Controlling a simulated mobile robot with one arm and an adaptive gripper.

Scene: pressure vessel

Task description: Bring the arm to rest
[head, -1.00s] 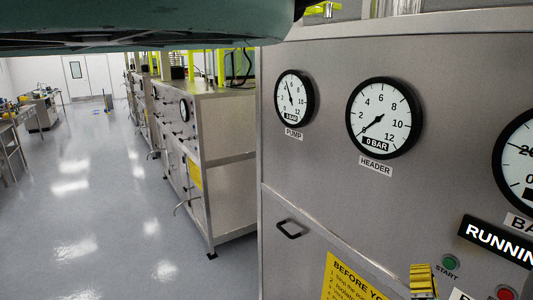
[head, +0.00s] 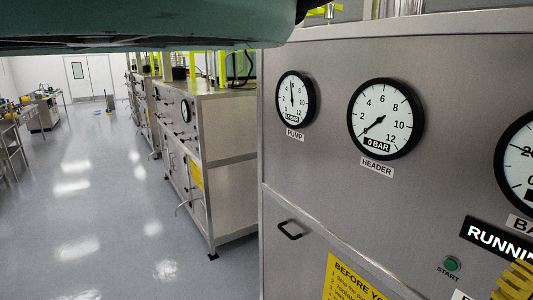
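A yellow ribbed piece (head: 516,281), which looks like the tip of my gripper, shows at the bottom right corner in front of the steel panel (head: 335,180). Only this part is in view, so I cannot tell whether the gripper is open or shut, or whether it touches the panel. It covers the spot where the red button was. A teal part of my arm (head: 140,28) spans the top left.
The panel carries a PUMP gauge (head: 294,97), a HEADER gauge (head: 385,119) reading 0 BAR, a RUNNING sign (head: 497,238) and a green START button (head: 452,263). A steel cabinet (head: 228,170) stands behind on the left. The floor (head: 90,215) there is clear.

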